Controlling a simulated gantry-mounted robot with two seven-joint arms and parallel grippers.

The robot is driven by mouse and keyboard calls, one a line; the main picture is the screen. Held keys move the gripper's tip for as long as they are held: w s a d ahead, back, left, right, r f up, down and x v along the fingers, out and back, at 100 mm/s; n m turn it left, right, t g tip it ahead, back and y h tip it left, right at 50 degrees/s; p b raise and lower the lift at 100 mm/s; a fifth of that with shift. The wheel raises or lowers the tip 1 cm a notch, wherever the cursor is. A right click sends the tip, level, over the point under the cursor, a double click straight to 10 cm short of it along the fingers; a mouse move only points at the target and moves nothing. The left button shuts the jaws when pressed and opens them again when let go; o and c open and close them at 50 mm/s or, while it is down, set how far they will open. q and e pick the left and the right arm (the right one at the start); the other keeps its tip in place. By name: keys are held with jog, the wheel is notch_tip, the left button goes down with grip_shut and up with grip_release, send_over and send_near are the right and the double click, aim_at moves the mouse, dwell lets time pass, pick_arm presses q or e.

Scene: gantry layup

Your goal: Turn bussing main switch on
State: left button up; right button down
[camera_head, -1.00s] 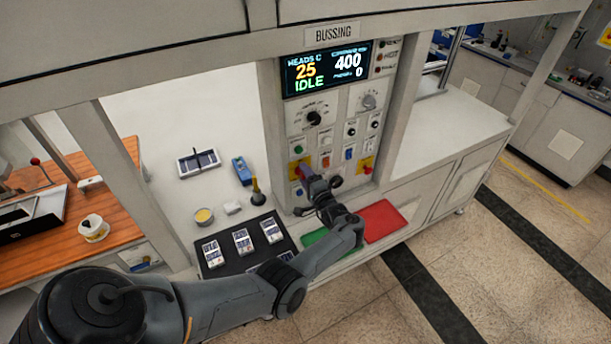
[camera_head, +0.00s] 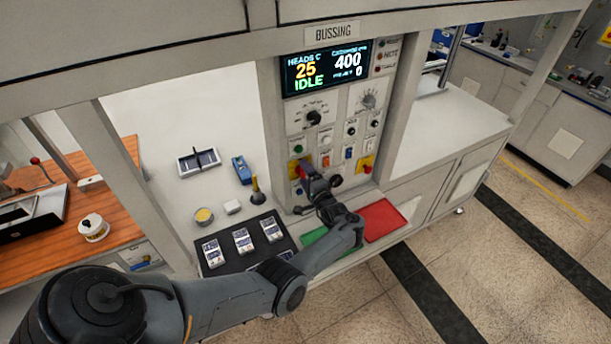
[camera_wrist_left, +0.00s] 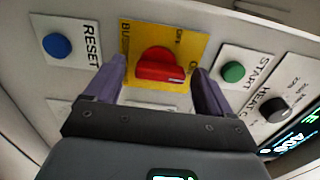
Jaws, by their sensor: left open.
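The bussing main switch is a red rotary knob (camera_wrist_left: 160,66) on a yellow plate (camera_wrist_left: 192,45) in the left wrist view. The plate also shows in the head view (camera_head: 294,172), partly hidden by my gripper. My left gripper (camera_wrist_left: 158,88) is open, with one purple finger on each side of the knob's lower part and the knob between them. I cannot tell whether the fingers touch it. In the head view my left gripper (camera_head: 303,170) is at the panel's lower left. My right gripper is not in view.
A blue RESET button (camera_wrist_left: 57,45) and green START button (camera_wrist_left: 232,71) flank the switch. A second red knob on yellow (camera_head: 366,165) is to its right. The display (camera_head: 326,68) reads IDLE. A red mat (camera_head: 384,220) and green mat (camera_head: 316,236) lie below.

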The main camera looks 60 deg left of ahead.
pick_arm(q)
jog(key=shift+d, duration=0.1)
jog(key=d, duration=1)
jog(key=shift+s+d, duration=0.3)
jog(key=shift+s, duration=0.15)
